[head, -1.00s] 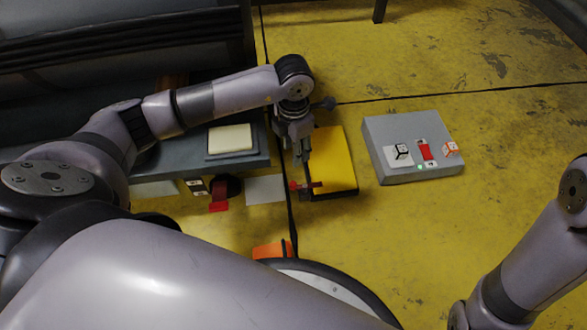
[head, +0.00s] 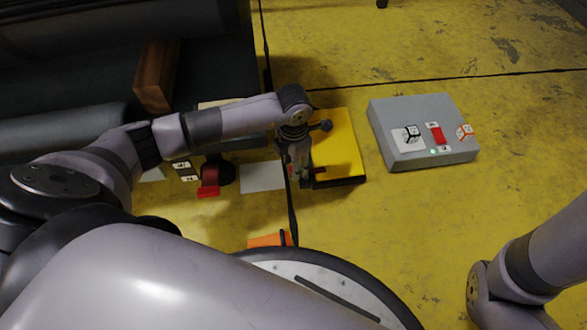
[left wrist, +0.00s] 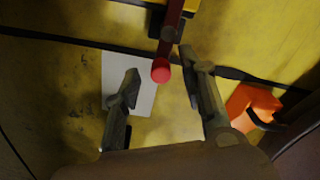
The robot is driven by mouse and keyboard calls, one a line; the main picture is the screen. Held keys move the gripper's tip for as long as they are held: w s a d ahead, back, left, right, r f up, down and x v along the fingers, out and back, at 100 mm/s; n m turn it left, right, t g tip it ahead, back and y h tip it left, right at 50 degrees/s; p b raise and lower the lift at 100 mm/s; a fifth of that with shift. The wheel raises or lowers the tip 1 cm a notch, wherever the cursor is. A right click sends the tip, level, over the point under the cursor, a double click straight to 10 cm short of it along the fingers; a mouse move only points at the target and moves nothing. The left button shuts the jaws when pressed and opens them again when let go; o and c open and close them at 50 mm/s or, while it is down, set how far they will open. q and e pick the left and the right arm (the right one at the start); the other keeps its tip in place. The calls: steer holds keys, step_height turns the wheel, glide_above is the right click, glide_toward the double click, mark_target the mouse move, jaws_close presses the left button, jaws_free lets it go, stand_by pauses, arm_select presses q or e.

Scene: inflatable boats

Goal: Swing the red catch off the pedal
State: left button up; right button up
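The yellow pedal (head: 338,138) lies on the floor, right of my left gripper (head: 299,172) in the head view. The red catch (head: 320,170) shows as a short dark red piece at the pedal's near left edge, partly hidden by the gripper. In the left wrist view the catch is a dark red bar with a bright red round end (left wrist: 161,71). My left gripper (left wrist: 158,78) is open there, with a finger on either side of that end. I cannot tell whether either finger touches it. Only part of my right arm shows; its gripper is out of view.
A grey box (head: 400,155) with a red switch and labels stands right of the pedal. Left of the gripper are a white sheet (head: 262,178) and a red lever (head: 209,180). An orange object (head: 268,240) lies nearer. Floor beyond the pedal is clear.

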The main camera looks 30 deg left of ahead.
arm_select(q)
steer(key=shift+f, duration=0.35)
steer(key=shift+c, duration=0.3)
jaws_close()
